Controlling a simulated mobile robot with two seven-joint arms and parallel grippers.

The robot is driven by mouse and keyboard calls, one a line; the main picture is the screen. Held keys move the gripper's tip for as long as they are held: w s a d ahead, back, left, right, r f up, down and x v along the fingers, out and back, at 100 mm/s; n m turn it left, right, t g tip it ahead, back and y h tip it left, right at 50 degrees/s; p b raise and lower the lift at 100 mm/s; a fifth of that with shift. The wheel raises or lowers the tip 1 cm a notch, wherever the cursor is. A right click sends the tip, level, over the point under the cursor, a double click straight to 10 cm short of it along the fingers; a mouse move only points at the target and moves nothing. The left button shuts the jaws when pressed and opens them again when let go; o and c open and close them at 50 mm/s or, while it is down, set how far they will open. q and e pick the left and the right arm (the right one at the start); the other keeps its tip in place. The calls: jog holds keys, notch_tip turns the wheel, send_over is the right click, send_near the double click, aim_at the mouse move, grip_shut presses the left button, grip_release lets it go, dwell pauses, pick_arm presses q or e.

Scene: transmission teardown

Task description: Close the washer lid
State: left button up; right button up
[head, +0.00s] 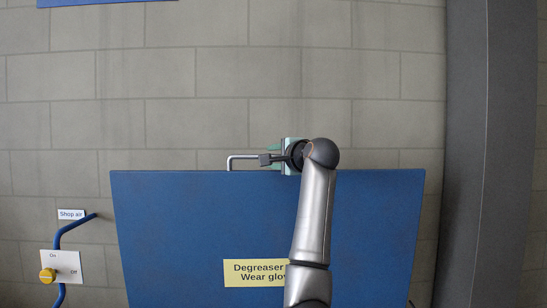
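The washer lid (200,225) is a large blue panel that stands raised in the middle of the head view, its broad face toward me. A grey metal bar handle (237,158) sticks up from its top edge. My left gripper is not in view.
A yellow label (250,273) on the lid is partly covered by my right arm. A grey block wall (190,100) is behind. A dark column (490,150) stands at right.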

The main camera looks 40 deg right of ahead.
grip_shut()
dwell(1.2)
